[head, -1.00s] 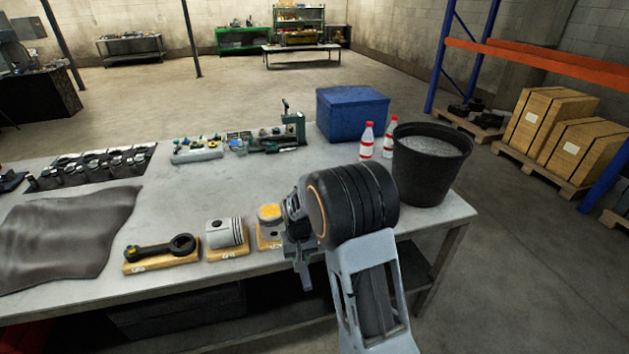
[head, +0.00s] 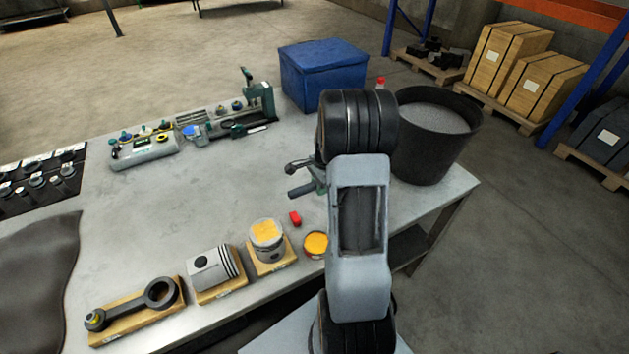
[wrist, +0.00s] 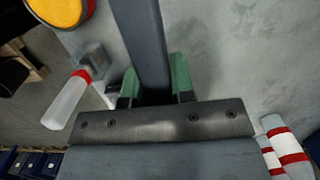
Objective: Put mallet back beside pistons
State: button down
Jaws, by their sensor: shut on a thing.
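My gripper (head: 318,187) is over the right part of the bench, largely behind my arm in the head view. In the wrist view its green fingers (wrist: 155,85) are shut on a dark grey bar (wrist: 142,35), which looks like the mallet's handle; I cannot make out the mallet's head. A piston (head: 212,268) lies on its side on a wooden block, left of and nearer than my gripper. A second piston (head: 266,240) with an orange-yellow top stands upright on another block. The gripper is apart from both.
A connecting rod (head: 138,303) lies left of the pistons. An orange-topped tin (head: 315,243) and a small red thing (head: 295,218) sit to their right. A black bucket (head: 424,155) and blue box (head: 322,80) stand behind. The bench's middle (head: 180,205) is clear.

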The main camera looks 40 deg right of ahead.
jog(key=b, duration=0.5)
send_over(318, 211)
jog(key=shift+s+d+f, duration=0.1)
jog(key=shift+d+f, duration=0.05)
jog(key=shift+f, duration=1.65)
jog(key=shift+d+f, duration=0.15)
jog(key=shift+f, duration=1.65)
jog(key=shift+a+f, duration=0.1)
jog(key=shift+f, duration=0.1)
jog(key=shift+f+b, duration=0.9)
jog(key=shift+f, duration=0.05)
jog(key=c, duration=0.9)
grip_release()
jog(key=r, duration=0.4)
jog(key=d+r, duration=0.1)
jog(key=r, duration=0.4)
jog(key=r+b, duration=0.1)
jog(key=r, duration=0.3)
jog(key=shift+s+d+r, duration=0.1)
jog(key=shift+d+r, duration=0.25)
jog(key=shift+d, duration=0.05)
